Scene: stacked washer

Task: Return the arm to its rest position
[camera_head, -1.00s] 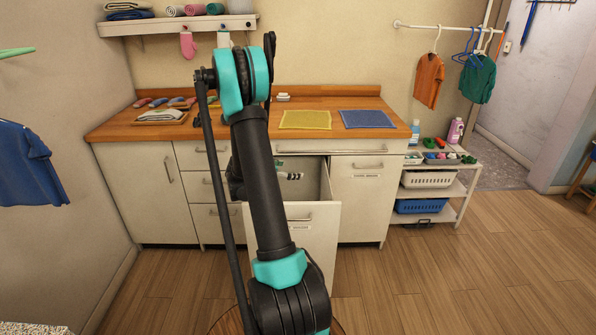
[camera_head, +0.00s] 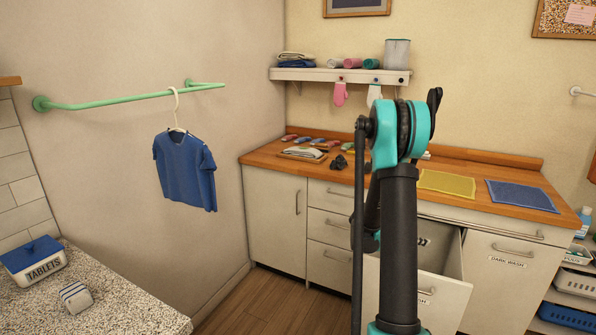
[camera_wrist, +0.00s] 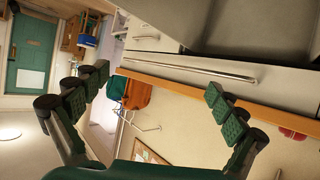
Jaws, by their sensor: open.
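My arm stands upright at the right of centre in the head view, in front of the cabinets. My gripper (camera_wrist: 158,102) shows in the wrist view with its two dark-green padded fingers spread wide and nothing between them. In the head view the gripper is mostly hidden behind my arm links, and I cannot make out its fingers for sure. An open drawer (camera_head: 445,292) of the base cabinet lies behind and beside the arm. In the wrist view, a cabinet front with a long metal handle (camera_wrist: 190,70) is close beyond the fingers, in a strongly rolled view.
The wooden counter (camera_head: 455,160) holds a yellow cloth (camera_head: 447,184) and a blue cloth (camera_head: 521,195). A blue shirt (camera_head: 185,168) hangs from a green rail (camera_head: 110,101) at left. A speckled worktop (camera_head: 125,290) with a tablets box (camera_head: 34,260) is front left. Floor shows between worktop and cabinets.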

